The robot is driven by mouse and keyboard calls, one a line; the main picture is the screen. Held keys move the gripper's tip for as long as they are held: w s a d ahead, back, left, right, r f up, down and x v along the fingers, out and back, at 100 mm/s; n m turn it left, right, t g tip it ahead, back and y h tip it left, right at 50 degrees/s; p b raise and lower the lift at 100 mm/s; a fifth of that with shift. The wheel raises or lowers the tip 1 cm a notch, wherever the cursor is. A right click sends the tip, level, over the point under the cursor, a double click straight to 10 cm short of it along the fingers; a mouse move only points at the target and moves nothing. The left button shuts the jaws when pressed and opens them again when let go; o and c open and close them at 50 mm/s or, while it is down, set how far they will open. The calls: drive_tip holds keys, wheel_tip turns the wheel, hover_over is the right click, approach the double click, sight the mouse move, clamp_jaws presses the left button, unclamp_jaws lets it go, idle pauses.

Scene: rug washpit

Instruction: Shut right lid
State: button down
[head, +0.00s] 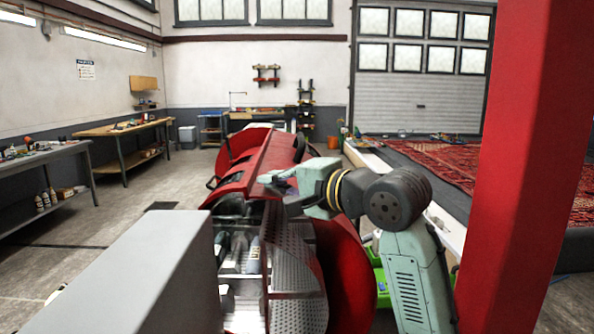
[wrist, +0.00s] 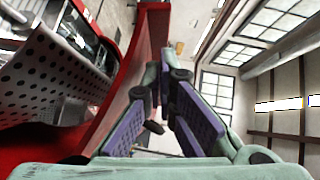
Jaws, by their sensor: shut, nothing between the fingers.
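The red machine stands in the middle of the head view. Its near part is open, showing a perforated metal drum (head: 298,265). A long red lid panel (head: 262,158) slopes along its far part; I cannot tell for certain which lid is the right one. My gripper (head: 276,184) reaches leftward over the machine, by the near end of this panel. In the wrist view, the fingers of my gripper (wrist: 160,70) are closed together and empty, beside an upright red panel (wrist: 128,82). Contact with it cannot be told. My arm hides part of the machine's right side.
A grey box-shaped block (head: 130,270) fills the near left. A red post (head: 525,170) stands close on the right. A green crate (head: 382,285) sits beside the machine. Workbenches (head: 125,128) line the left wall, with open floor between. Red rugs (head: 425,160) lie at the right.

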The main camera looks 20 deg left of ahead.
drive_tip(key=shift+s+a+f, duration=0.1)
drive_tip(key=shift+a, duration=0.3)
drive_tip(key=shift+a, duration=0.1)
drive_tip(key=s+a+f+h, duration=0.1)
drive_tip(key=a, duration=0.5)
drive_tip(key=s+a+f+n+h, duration=0.1)
drive_tip(key=s+a, duration=0.1)
drive_tip(key=a, duration=0.3)
drive_tip(key=shift+s+a+f+n+b, duration=0.3)
drive_tip(key=shift+a+f+b, duration=0.05)
drive_tip(key=shift+a+f, duration=0.05)
